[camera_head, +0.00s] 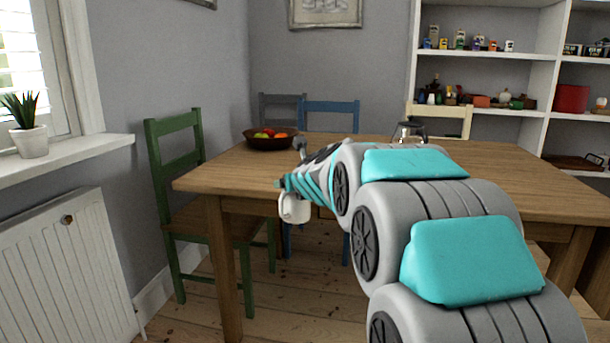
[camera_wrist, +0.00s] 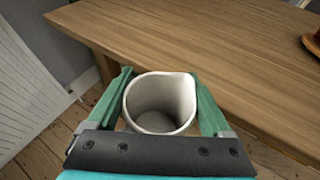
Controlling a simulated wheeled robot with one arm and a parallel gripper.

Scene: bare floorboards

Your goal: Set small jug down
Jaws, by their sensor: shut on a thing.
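The small jug (camera_wrist: 160,103) is white, with its open mouth and empty inside facing the wrist camera. My gripper (camera_wrist: 163,86) is shut on it, with one green finger on each side of its wall. In the head view the jug (camera_head: 294,207) hangs at the end of my arm, in front of the near edge of the wooden table (camera_head: 230,172). My gripper (camera_head: 288,186) is partly hidden there. The jug's base is not visible in the wrist view.
A dark bowl of fruit (camera_head: 270,142) stands on the table's far left part. A glass pot (camera_head: 409,131) stands further right, partly behind my arm. A green chair (camera_head: 180,140) is at the left. The table's left front area is clear.

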